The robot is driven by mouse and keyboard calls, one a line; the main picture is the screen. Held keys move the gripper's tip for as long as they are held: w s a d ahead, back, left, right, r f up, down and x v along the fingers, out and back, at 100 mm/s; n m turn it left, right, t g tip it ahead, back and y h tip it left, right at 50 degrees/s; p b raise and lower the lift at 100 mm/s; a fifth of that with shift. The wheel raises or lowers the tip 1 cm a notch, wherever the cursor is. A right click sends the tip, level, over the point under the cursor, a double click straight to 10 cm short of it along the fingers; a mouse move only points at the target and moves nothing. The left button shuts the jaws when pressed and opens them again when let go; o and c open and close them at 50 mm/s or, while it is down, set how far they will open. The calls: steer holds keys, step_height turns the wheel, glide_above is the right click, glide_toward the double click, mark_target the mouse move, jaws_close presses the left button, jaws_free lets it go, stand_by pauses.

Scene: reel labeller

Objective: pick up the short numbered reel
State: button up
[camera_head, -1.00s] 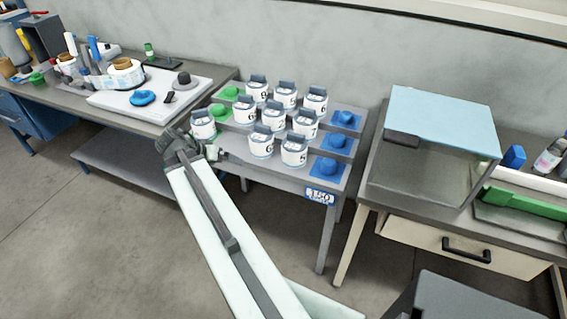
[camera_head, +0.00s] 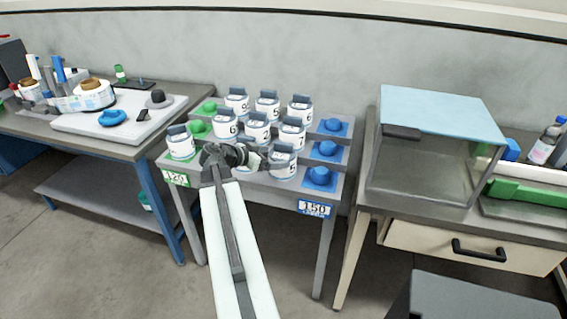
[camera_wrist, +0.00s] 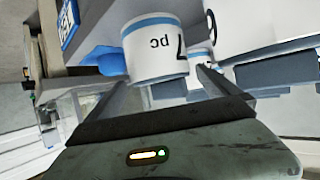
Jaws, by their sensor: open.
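Several white numbered reels with blue bands and grey tops stand in rows on a stepped grey rack (camera_head: 262,188). Front-row reels include the left one (camera_head: 180,146) and the right one (camera_head: 283,162). I cannot tell which reel is the short one. My gripper (camera_head: 256,160) is at the front row, just left of the right reel, and hides part of that row. In the wrist view my gripper (camera_wrist: 160,80) is open, with a reel marked "pc" and a partly seen digit (camera_wrist: 152,58) just beyond and between its fingers. Contact cannot be told.
Blue knobs (camera_head: 320,176) line the rack's right side and green knobs (camera_head: 198,127) its left. A clear-fronted box (camera_head: 420,175) stands on the right bench. The left bench (camera_head: 90,140) holds a white board and tools. Open floor lies in front.

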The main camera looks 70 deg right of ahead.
mark_target(283, 156)
steer(key=b+x, duration=0.2)
steer(key=x, duration=0.3)
steer(key=shift+f, duration=0.15)
steer(key=shift+s+d, duration=0.1)
steer(key=shift+d, duration=0.1)
